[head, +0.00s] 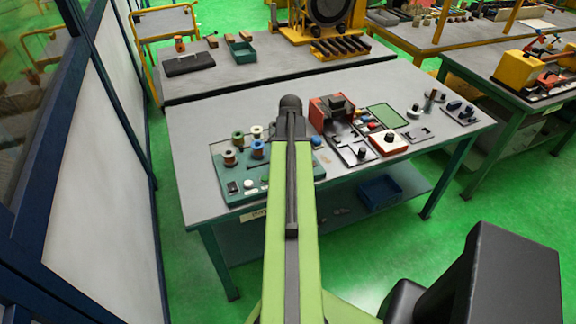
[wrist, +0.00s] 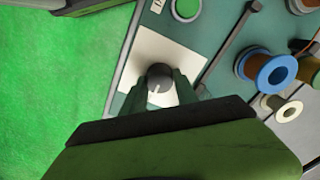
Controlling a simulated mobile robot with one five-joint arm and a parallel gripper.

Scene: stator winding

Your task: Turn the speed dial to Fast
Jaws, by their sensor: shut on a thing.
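The speed dial (wrist: 159,71) is a small round dark grey knob on a pale square plate (wrist: 132,50), set on a green panel, in the wrist view. My gripper (wrist: 160,88) is shut on this knob, with one finger on each side of it. A small light mark shows on the knob near the fingers, but I cannot read the setting; no Fast label is legible. In the head view my arm reaches over the green board (head: 225,166), and my fingertips and the held knob are hidden.
A green button (wrist: 187,8) is close beside the plate. Wire spools, one with a blue rim (wrist: 270,76), stand on the same board. A red device (head: 331,110) and a black fixture stand right of my arm. The table's front edge is close.

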